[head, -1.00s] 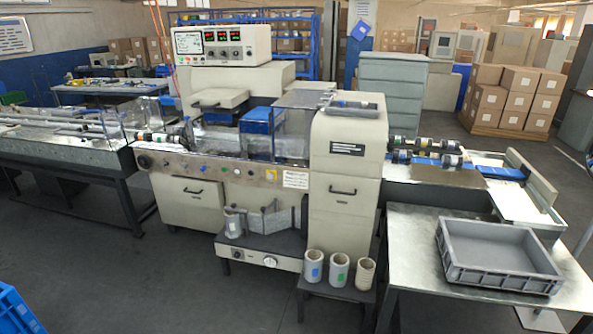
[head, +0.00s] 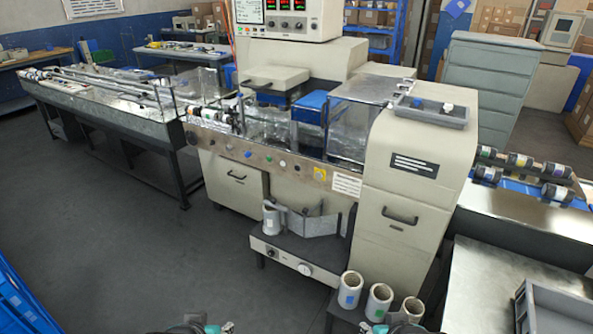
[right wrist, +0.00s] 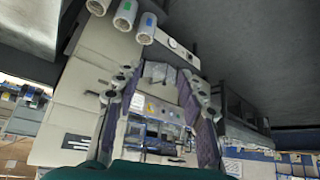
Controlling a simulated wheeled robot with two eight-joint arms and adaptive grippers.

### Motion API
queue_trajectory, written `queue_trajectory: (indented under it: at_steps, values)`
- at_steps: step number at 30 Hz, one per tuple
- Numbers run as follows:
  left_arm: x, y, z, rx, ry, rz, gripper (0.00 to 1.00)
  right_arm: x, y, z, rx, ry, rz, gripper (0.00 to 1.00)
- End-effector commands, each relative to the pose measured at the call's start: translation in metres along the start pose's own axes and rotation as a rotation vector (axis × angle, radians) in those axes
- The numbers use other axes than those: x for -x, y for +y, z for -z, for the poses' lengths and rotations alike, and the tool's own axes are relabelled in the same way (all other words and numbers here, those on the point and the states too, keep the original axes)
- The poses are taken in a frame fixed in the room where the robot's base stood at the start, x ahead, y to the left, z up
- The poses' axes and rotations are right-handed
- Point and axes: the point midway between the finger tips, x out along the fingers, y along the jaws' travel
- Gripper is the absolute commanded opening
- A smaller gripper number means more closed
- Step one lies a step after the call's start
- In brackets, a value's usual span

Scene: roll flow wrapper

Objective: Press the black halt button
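The wrapper machine's front control strip (head: 235,148) carries several small buttons and knobs. A dark round control (head: 192,138) sits at the strip's left end; I cannot tell whether it is the halt button. A blue button (head: 248,154) and other small controls lie to its right. My left gripper shows only as a sliver at the bottom edge of the head view, its fingers hidden. My right arm's end (head: 405,328) shows at the bottom right edge. In the right wrist view my right gripper (right wrist: 158,82) has its fingers apart with nothing between them, away from the strip.
A low shelf (head: 290,252) with a dial juts out below the strip. White cardboard-cored rolls (head: 350,288) stand in front of the machine on the right. A grey crate (head: 550,312) is at the right edge.

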Motion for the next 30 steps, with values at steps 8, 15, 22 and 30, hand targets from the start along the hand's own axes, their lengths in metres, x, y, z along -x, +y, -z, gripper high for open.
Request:
queue_trajectory:
  at_steps: [8, 15, 22, 30]
  values:
    - [0.0000, 0.0000, 0.0001, 0.000, 0.000, 0.000, 0.40, 0.0000, 0.0000, 0.0001, 0.000, 0.000, 0.000, 0.00]
    - [0.0000, 0.0000, 0.0001, 0.000, 0.000, 0.000, 0.40, 0.0000, 0.0000, 0.0002, 0.000, 0.000, 0.000, 0.00]
    - [0.0000, 0.0000, 0.0001, 0.000, 0.000, 0.000, 0.40, 0.0000, -0.0001, 0.0002, 0.000, 0.000, 0.000, 0.00]
    - [0.0000, 0.0000, 0.0001, 0.000, 0.000, 0.000, 0.40, 0.0000, 0.0000, 0.0002, 0.000, 0.000, 0.000, 0.00]
